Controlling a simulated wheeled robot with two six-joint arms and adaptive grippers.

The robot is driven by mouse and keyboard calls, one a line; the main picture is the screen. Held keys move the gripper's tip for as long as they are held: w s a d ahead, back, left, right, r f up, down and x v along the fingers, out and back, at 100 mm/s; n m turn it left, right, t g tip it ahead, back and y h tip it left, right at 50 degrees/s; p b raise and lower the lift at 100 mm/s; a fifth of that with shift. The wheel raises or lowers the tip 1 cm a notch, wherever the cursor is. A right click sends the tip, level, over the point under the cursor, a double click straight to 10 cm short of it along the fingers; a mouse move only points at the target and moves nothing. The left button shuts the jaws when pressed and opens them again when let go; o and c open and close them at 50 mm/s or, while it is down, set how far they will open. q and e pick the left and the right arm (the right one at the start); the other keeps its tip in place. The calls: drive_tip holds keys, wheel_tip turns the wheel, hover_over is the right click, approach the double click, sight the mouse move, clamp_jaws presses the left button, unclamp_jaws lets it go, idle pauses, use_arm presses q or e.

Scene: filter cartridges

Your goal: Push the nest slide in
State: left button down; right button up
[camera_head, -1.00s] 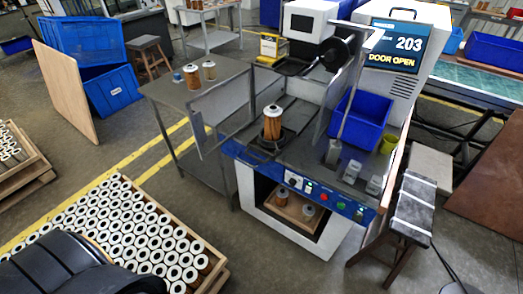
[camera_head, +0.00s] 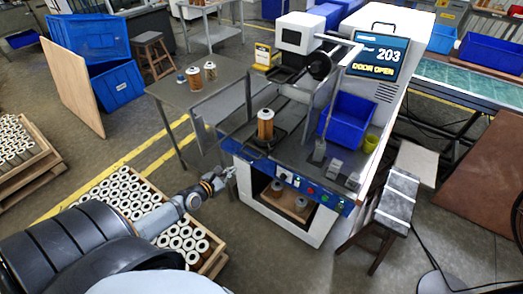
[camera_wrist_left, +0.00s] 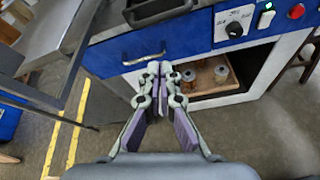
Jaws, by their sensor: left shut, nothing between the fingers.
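The dark nest (camera_head: 280,138) of the slide is at the front of the machine deck, with an amber, white-capped filter cartridge (camera_head: 265,124) upright on it. In the left wrist view the nest (camera_wrist_left: 160,12) shows only in part at the top edge. A bar handle (camera_wrist_left: 144,59) is on the blue front panel below it. My left gripper (camera_head: 229,174) is just in front of the machine's left front corner. In the left wrist view its fingers (camera_wrist_left: 159,72) are together and empty, pointing at the blue panel near the handle; contact cannot be told. My right gripper is not in view.
The machine's display (camera_head: 378,56) reads 203 DOOR OPEN. A blue bin (camera_head: 349,118) stands on the deck's right. A side table (camera_head: 170,90) with cartridges is at left. A crate of cartridges (camera_head: 215,262) lies below my left arm. A grey-topped stool (camera_head: 398,195) stands right.

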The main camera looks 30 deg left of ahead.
sight(258, 150)
use_arm(q)
wheel_tip(258, 150, up, 5)
drive_tip(key=w+d+n+t, duration=0.1)
drive_tip(key=w+d+n, duration=0.1)
drive_tip(key=d+n, duration=0.1)
drive_tip(key=shift+h, duration=0.4)
drive_tip(key=b+x, duration=0.1)
drive_tip(key=x, duration=0.2)
drive_tip(key=b+x, duration=0.2)
drive_tip(key=x, duration=0.1)
drive_tip(key=b+x, duration=0.1)
drive_tip(key=x, duration=0.2)
drive_tip(key=shift+w+a+f, duration=0.2)
drive_tip(key=shift+a+f, duration=0.05)
drive_tip(key=shift+w, duration=0.1)
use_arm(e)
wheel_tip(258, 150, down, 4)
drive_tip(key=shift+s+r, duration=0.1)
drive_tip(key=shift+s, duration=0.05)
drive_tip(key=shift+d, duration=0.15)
